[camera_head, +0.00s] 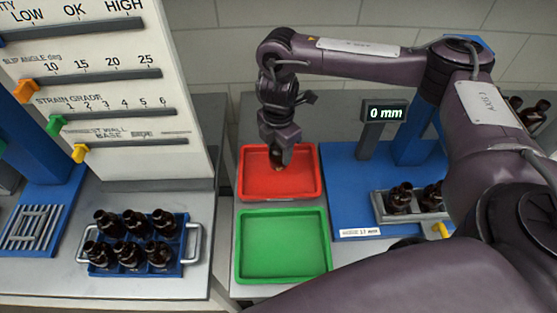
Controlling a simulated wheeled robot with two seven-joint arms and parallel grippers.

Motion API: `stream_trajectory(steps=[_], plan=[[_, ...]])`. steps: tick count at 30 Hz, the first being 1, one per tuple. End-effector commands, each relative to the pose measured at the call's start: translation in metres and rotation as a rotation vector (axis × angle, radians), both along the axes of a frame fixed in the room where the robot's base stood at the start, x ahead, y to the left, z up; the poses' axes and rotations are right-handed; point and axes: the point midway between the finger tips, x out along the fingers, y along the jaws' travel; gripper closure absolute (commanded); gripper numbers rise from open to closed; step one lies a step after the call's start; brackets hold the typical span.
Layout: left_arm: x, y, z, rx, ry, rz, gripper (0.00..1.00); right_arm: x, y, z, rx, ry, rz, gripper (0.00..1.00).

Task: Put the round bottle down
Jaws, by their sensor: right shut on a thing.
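My right gripper (279,151) points down over the red tray (262,194) and is shut on a dark amber bottle (278,167). Only a small part of the bottle shows below the fingers, so its round shape is hard to make out. I cannot tell whether it touches the tray floor. The rest of the red tray looks empty. The green tray (282,246) in front of it is empty. My left gripper is not in view.
A blue rack (172,266) with metal handles holds several amber bottles at the left, below a white scale board (110,120). A blue station with a "0 mm" display (386,113) and a grey bottle holder (384,211) stands at the right. My right arm spans the right side.

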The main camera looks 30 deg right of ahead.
Motion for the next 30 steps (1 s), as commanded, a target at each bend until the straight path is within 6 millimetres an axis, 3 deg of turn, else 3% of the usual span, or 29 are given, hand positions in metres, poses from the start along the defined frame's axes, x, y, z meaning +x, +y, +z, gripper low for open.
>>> stream_trajectory(steps=[12, 25, 26, 30], plan=[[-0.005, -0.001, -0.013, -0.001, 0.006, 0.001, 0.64, 0.000, 0.001, -0.045, 0.001, 0.001, 0.000, 0.75], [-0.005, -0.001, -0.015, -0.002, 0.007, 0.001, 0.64, 0.000, 0.000, -0.050, 0.000, -0.001, 0.001, 0.75], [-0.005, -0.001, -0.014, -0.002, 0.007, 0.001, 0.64, 0.000, 0.000, -0.049, 0.000, -0.001, 0.001, 0.47], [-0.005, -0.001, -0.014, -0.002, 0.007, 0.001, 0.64, 0.000, 0.000, -0.049, 0.000, -0.001, 0.001, 0.29]])
